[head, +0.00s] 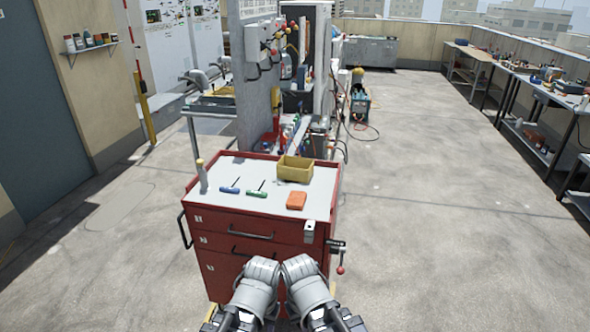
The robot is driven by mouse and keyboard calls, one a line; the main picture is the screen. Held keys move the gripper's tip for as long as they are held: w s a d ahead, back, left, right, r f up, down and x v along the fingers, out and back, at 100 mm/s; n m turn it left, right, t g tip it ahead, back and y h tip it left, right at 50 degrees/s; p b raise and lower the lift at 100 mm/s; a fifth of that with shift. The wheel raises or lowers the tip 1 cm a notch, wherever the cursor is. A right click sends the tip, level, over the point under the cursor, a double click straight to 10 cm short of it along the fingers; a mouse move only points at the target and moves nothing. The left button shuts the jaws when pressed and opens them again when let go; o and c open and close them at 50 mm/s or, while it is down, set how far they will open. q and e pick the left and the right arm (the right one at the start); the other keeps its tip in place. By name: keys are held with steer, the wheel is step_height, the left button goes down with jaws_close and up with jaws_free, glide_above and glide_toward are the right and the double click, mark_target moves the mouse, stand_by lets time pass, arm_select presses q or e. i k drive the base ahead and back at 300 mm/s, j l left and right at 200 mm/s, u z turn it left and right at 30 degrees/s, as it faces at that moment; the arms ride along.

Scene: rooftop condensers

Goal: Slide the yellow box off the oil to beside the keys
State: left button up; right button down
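The yellow box (295,169), an open-topped bin, stands upright near the back edge of the red tool cabinet's pale top (225,173). I see no oil around it; what lies under it is hidden. Two T-shaped tools, probably the keys, lie left of the box: one with a blue handle (230,190) and one with a green handle (257,194). Both lie apart from the box. My two grey arms reach up from the bottom edge, in front of the cabinet and below its top. I cannot make out gripper fingers on either arm.
An orange block (296,200) lies in front of the yellow box. A pale bottle-like cylinder (202,176) stands at the top's left edge. A small grey block (309,231) sits at the front right corner, near a vise (338,250). The top's front middle is clear.

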mark_target(290, 168)
steer(key=i+l+u, duration=0.1)
steer(key=u, duration=0.5)
steer(key=i+l+u, duration=0.15)
steer(key=l+u, duration=0.15)
steer(key=l, duration=0.45)
steer(key=l+u, duration=0.25)
steer(key=l, duration=0.45)
